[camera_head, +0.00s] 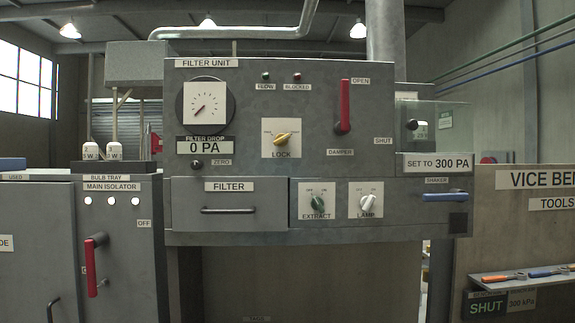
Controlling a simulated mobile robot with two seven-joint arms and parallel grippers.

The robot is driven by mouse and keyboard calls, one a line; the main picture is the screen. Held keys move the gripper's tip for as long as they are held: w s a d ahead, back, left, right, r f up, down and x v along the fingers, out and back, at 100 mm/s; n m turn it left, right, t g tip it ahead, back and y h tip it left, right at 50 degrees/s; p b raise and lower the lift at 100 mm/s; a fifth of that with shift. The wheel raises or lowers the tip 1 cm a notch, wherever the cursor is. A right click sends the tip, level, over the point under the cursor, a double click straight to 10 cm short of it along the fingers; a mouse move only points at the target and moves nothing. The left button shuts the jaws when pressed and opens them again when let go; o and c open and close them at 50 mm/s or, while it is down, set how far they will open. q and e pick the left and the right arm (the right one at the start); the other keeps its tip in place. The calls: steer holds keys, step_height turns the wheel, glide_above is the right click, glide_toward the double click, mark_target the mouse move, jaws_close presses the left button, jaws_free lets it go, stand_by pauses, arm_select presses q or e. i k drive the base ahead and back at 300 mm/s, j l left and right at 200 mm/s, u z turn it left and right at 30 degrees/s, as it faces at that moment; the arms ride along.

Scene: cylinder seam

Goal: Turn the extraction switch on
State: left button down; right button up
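The extraction switch (318,203) is a green rotary knob on a white plate labelled EXTRACT, on the lower front of the grey filter unit (250,120). Its plate has small position marks above the knob, too small to read surely. The knob looks tilted slightly off upright; I cannot tell which mark it points at. Neither of my grippers shows in the head view, and nothing covers the switch.
A white LAMP knob (367,204) sits just right of the switch. The FILTER drawer (229,198) with a bar handle is to its left. A yellow LOCK knob (282,139) and red DAMPER lever (345,105) are above. A blue SHAKER handle (445,196) juts out at right.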

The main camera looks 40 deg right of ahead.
mark_target(316, 203)
steer(key=z, duration=1.25)
